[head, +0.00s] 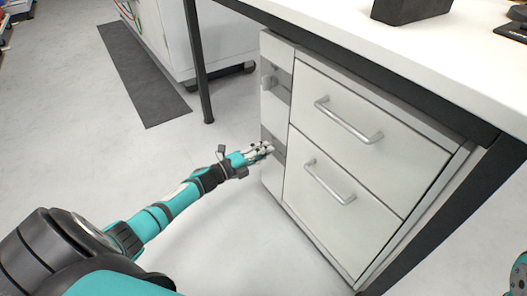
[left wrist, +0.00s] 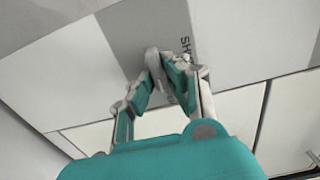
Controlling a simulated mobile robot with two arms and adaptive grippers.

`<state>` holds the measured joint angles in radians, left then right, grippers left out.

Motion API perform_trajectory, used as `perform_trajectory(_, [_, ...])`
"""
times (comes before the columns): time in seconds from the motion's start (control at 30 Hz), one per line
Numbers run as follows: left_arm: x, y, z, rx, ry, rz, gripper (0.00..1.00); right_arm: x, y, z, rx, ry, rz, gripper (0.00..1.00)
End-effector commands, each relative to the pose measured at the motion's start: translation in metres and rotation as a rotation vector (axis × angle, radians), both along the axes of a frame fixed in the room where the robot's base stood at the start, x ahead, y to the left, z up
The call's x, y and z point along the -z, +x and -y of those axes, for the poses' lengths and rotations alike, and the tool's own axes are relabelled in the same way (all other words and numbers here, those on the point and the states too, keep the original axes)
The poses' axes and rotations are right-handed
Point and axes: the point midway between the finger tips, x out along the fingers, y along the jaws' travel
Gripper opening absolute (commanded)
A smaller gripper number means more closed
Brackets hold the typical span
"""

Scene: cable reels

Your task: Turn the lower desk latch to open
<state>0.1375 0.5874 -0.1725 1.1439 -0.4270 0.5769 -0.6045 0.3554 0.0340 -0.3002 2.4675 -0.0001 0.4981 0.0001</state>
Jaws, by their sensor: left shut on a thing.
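The desk cabinet (head: 345,125) has a narrow side panel with two latches. The upper latch (head: 268,81) is a small grey piece on a grey patch. The lower latch is mostly hidden by my left gripper (head: 262,151) in the head view. In the left wrist view the lower latch (left wrist: 153,58) is a light grey knob on a grey strip, beside partly covered dark lettering. The fingers of my left gripper (left wrist: 168,82) are closed around it. I cannot tell the latch's exact angle. My right gripper is not in view.
Two drawers with bar handles (head: 348,120) (head: 330,180) are closed, right of the side panel. The white desk top (head: 440,50) overhangs the cabinet, with a dark leg (head: 198,65) at the left. A dark mat (head: 145,75) lies behind. The floor around my left arm is clear.

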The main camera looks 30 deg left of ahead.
Motion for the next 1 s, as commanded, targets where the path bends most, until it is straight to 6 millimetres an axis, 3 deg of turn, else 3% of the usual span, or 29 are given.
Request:
perform_trajectory(0.17, [-0.001, 0.002, 0.003, 0.003, 0.000, 0.003, 0.00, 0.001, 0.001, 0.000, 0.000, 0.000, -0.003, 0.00])
perform_trajectory(0.2, [-0.001, 0.002, 0.003, 0.004, 0.000, 0.003, 0.16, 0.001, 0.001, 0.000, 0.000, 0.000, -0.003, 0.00])
perform_trajectory(0.37, [-0.001, 0.001, 0.004, 0.005, -0.001, 0.004, 0.35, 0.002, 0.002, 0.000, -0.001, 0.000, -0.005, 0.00])
perform_trajectory(0.73, [-0.001, -0.004, 0.001, 0.004, -0.002, 0.002, 0.35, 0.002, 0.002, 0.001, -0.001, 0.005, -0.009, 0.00])
perform_trajectory(1.0, [0.001, -0.049, -0.019, 0.002, 0.000, -0.003, 0.35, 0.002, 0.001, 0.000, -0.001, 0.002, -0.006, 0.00])
